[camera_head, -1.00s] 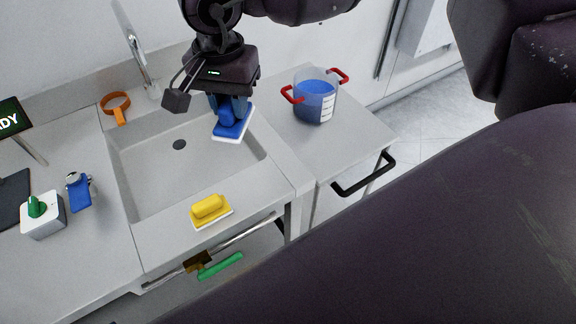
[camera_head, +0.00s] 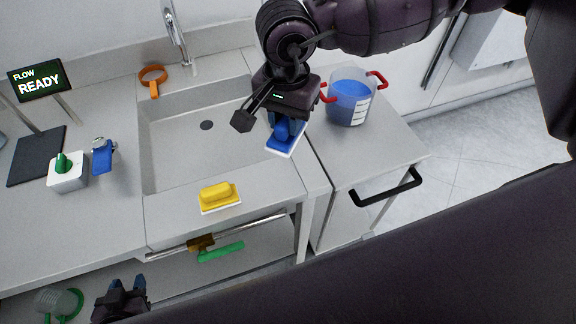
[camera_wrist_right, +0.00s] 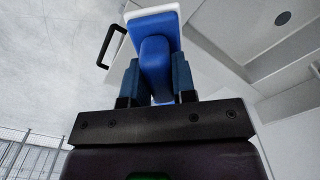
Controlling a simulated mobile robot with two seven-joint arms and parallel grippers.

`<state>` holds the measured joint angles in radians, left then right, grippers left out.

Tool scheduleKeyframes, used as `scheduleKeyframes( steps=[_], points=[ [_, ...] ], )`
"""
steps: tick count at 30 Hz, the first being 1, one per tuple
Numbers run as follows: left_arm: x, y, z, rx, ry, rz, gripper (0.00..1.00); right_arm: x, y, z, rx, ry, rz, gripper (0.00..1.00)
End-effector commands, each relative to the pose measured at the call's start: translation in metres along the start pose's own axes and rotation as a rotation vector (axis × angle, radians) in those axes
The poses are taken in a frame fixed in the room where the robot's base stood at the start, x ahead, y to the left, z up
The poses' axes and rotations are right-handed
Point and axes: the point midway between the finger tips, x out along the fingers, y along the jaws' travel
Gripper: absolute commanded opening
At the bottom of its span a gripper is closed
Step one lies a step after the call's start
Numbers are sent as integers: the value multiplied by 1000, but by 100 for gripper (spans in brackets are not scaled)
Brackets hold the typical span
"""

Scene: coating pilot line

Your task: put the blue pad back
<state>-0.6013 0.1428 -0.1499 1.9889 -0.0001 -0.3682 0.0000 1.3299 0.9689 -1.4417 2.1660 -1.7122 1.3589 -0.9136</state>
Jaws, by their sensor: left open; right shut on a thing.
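The blue pad (camera_head: 294,138) has a blue grip on a white base. My right gripper (camera_head: 284,122) is shut on its grip and holds it over the right rim of the sink, slightly tilted. In the right wrist view the pad (camera_wrist_right: 158,30) sits between the two fingers of the right gripper (camera_wrist_right: 155,85). My left gripper (camera_head: 127,286) is open and empty at the bottom left of the head view, low in front of the counter. A yellow pad (camera_head: 218,196) with a white base lies on the sink's front ledge.
The sink (camera_head: 200,150) is empty. A clear pot of blue liquid (camera_head: 350,102) with red handles stands on the side cart (camera_head: 385,140), which has a black handle (camera_head: 388,187). An orange ring (camera_head: 153,80), a green-knob box (camera_head: 68,172) and a blue-handled item (camera_head: 103,157) are left.

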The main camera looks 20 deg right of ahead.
Motion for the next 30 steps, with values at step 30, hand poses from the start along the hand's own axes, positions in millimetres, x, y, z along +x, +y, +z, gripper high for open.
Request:
scheduleKeyframes(
  steps=[30],
  points=[
    [-7, -1, -8, 0, -1, -1, 43, 144, 0, 0, -1, -1, 0, 0]
  ],
)
